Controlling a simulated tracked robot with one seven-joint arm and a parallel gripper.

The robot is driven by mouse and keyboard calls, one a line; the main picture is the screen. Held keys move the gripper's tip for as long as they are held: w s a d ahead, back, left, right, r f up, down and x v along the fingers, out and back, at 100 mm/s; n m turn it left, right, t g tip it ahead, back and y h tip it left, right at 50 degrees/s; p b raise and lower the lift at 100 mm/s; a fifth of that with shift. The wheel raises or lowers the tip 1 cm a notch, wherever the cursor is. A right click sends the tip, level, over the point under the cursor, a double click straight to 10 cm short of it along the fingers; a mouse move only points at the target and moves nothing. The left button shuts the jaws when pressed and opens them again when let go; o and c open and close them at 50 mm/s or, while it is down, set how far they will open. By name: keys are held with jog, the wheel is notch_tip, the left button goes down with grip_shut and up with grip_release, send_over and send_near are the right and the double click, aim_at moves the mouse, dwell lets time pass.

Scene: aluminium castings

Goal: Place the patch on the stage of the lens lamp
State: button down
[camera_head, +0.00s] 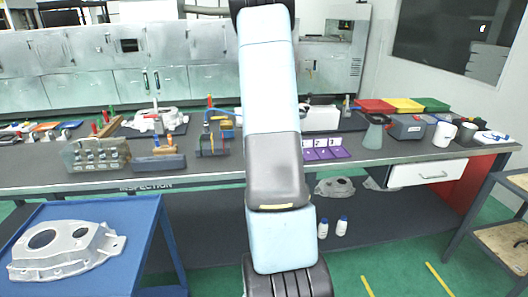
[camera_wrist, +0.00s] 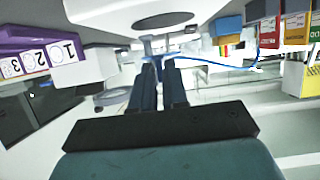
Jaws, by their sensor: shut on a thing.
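In the wrist view my gripper (camera_wrist: 160,65) points toward a white piece with a dark oval (camera_wrist: 162,20) and a thin stem, seemingly part of the lens lamp, close beyond the fingertips. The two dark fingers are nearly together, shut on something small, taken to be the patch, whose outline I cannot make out. I cannot tell whether it touches the lamp. In the head view my own arm hides the gripper, the patch and most of the lamp's place.
The grey bench (camera_head: 215,178) holds purple numbered trays (camera_head: 325,150), a flask (camera_head: 374,133), a grey case (camera_head: 406,127) and a white mug (camera_head: 444,134). A blue cart (camera_head: 140,240) bears a casting (camera_head: 66,250).

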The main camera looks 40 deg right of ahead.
jog(key=shift+w+f, duration=0.25)
jog(key=shift+f, duration=0.05)
notch_tip(320, 180, down, 2)
jog(key=shift+w+f, duration=0.15)
jog(key=shift+f, duration=0.1)
jog(key=shift+w+a+f, duration=0.15)
jog(key=shift+f, duration=0.25)
jog(key=shift+f, duration=0.15)
jog(key=c, duration=1.1)
grip_release()
jog(key=shift+c, duration=0.2)
